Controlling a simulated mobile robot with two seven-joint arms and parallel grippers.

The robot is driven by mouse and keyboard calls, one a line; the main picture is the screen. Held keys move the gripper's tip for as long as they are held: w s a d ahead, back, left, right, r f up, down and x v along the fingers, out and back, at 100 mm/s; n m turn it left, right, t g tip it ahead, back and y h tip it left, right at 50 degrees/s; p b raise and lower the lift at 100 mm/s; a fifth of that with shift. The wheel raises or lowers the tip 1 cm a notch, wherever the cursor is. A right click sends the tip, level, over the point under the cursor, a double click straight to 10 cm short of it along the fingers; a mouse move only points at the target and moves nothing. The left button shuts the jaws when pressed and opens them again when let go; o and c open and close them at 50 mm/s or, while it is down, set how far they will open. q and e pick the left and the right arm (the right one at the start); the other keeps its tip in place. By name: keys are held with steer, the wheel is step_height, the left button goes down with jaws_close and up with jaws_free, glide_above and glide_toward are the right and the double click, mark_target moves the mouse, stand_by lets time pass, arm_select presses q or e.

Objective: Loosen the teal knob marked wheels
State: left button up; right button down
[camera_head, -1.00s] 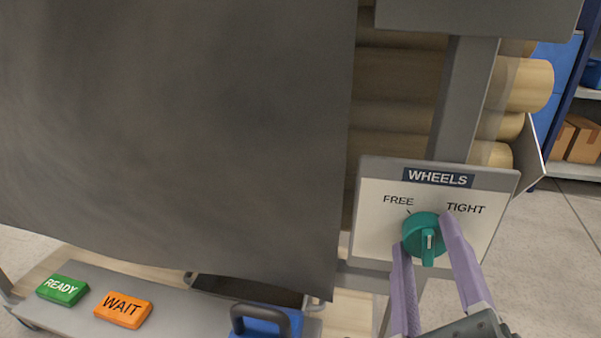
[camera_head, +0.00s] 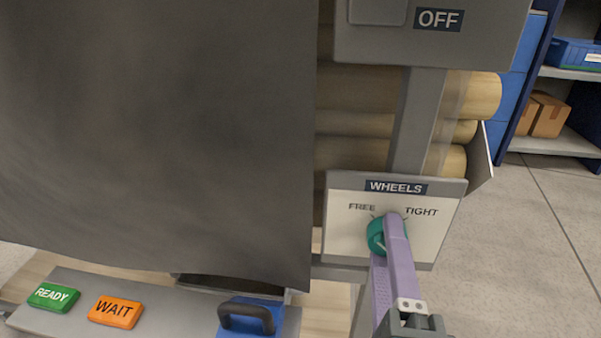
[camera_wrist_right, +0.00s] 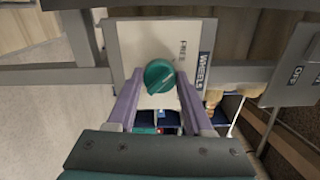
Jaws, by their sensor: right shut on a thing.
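The teal knob (camera_head: 374,236) sits on a pale panel (camera_head: 342,235) labelled WHEELS, with FREE at its upper left and TIGHT at its upper right. My right gripper (camera_head: 384,240) is shut on the knob, its purple fingers hiding the knob's right side in the head view. In the right wrist view the round knob (camera_wrist_right: 159,77) sits between the two fingers, with a pale mark on its ridge. Where the ridge points on the scale is hidden in the head view. My left gripper is not in view.
A grey box marked OFF (camera_head: 440,20) is above the panel on a grey post (camera_head: 412,120). A dark sheet (camera_head: 150,120) hangs at left. Below are a green READY block (camera_head: 54,297), an orange WAIT block (camera_head: 116,311) and a blue case (camera_head: 240,326). Floor at right is clear.

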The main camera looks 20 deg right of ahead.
stand_by(0.4)
steer(key=shift+c, duration=1.5)
jaws_free()
